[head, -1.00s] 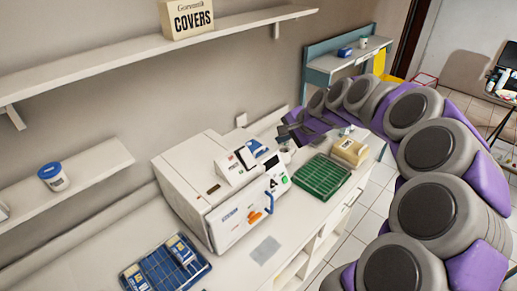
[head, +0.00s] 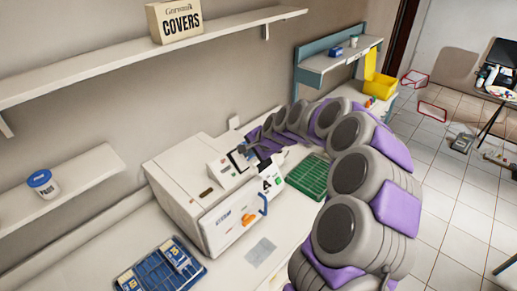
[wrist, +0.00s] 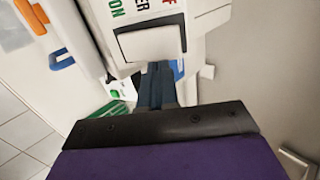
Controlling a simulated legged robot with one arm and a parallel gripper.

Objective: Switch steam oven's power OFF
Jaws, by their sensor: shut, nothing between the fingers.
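The steam oven (head: 190,190) is a white box on the counter, with a blue handle and an orange part on its front. Its raised control panel (head: 222,172) is partly hidden by my gripper (head: 243,154). In the wrist view, a large white rocker switch (wrist: 152,43) sits below partly cropped labels, with green "ON" at left and red letters at right. My gripper's dark fingers (wrist: 158,70) are shut and empty, with their tips at the switch's lower edge. I cannot tell whether they touch it, or which way the rocker is tilted.
A green tray (head: 308,176) lies right of the oven, and a blue tray (head: 190,277) lies in front of it at left. A grey sheet (head: 261,251) lies on the counter. A wall shelf (head: 150,55) holds a COVERS box (head: 175,22).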

